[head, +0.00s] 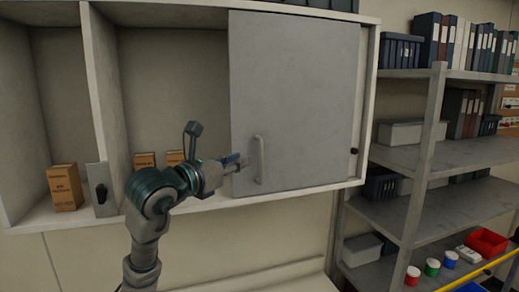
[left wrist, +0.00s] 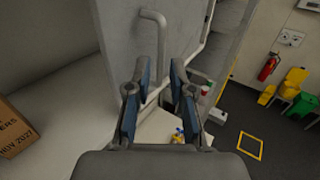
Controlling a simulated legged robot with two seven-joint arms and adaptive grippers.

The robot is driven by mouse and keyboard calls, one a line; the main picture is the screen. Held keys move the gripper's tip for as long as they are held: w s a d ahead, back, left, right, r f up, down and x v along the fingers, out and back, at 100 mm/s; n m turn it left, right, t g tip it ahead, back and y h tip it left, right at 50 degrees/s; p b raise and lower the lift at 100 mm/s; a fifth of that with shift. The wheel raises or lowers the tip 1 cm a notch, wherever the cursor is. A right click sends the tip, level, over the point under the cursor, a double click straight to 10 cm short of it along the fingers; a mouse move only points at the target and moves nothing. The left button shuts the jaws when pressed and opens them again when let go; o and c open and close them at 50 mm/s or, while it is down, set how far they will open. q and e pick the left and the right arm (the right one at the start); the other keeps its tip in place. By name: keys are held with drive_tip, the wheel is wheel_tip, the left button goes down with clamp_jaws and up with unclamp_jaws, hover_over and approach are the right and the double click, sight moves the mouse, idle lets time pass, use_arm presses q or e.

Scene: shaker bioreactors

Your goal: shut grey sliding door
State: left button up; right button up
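The grey sliding door (head: 296,90) covers the right part of the wall cabinet; the cabinet's left part stands open. A vertical bar handle (head: 260,160) sits low near the door's left edge. My left gripper (head: 238,161) is at the left of the handle, close to it. In the left wrist view, the two fingers of my left gripper (left wrist: 160,88) are apart, and the handle (left wrist: 163,50) shows ahead, between the fingertips. I cannot tell whether the fingers touch it. The door's face (left wrist: 125,40) also fills the upper middle there. My right gripper is in neither view.
Small brown boxes (head: 65,187) stand on the cabinet floor at the left and behind my left arm. An upright divider (head: 104,90) splits the open part. A shelf rack (head: 430,160) with binders and bins stands to the right.

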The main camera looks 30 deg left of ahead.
sight(260, 153)
use_arm(q)
drive_tip(key=w, duration=0.2)
drive_tip(key=w+d+p, duration=0.1)
drive_tip(key=w, duration=0.2)
drive_tip(key=w+p, duration=0.1)
drive_tip(key=w, duration=0.2)
drive_tip(key=shift+w+d+r, duration=0.1)
drive_tip(key=shift+d, duration=0.15)
drive_tip(key=shift+w+a, duration=0.2)
drive_tip(key=shift+w, duration=0.3)
drive_tip(key=shift+a, duration=0.15)
drive_tip(key=c, duration=0.3)
drive_tip(key=shift+d, duration=0.25)
clamp_jaws()
